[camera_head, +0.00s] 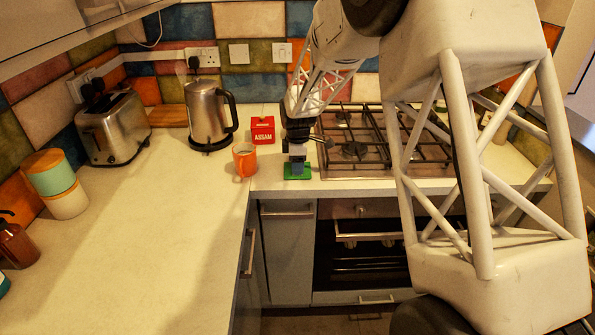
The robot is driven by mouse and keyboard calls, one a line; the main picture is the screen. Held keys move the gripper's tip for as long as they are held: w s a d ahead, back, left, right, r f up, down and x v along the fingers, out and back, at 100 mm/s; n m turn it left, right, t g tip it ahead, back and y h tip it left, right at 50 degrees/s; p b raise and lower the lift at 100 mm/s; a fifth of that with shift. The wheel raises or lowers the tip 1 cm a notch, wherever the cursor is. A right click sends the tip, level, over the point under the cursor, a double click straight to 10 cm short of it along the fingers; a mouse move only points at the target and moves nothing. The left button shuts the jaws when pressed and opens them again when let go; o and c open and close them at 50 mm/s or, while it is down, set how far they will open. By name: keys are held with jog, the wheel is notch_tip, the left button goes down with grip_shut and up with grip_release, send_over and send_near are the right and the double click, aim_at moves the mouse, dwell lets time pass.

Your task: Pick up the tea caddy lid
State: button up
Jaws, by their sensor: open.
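A red box marked ASSAM (262,131), which looks like the tea caddy, stands upright on the counter near the back wall, left of the hob. Its darker red top seems to be its lid, but I cannot make out a seam. My gripper (297,170) is open and points down near the front edge of the counter, to the right of and nearer than the box, apart from it. A green patch shows at its lower end; I cannot tell whether this is its fingers or a separate thing. I see nothing held.
An orange mug (244,160) stands just left of my gripper. A steel kettle (208,115) and a toaster (113,128) stand further left. Stacked canisters (57,183) and a brown bottle (17,244) are at the far left. The hob (352,150) lies right. The left counter is mostly clear.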

dwell(0.4)
grip_shut()
jog(key=shift+r, duration=0.15)
jog(key=shift+r, duration=1.55)
jog(key=shift+s+d+r, duration=0.1)
jog(key=shift+s+r, duration=0.05)
jog(key=shift+s, duration=0.2)
jog(key=s+d+r, duration=0.1)
jog(key=s+d, duration=0.2)
jog(key=s, duration=1.2)
jog(key=shift+r, duration=0.15)
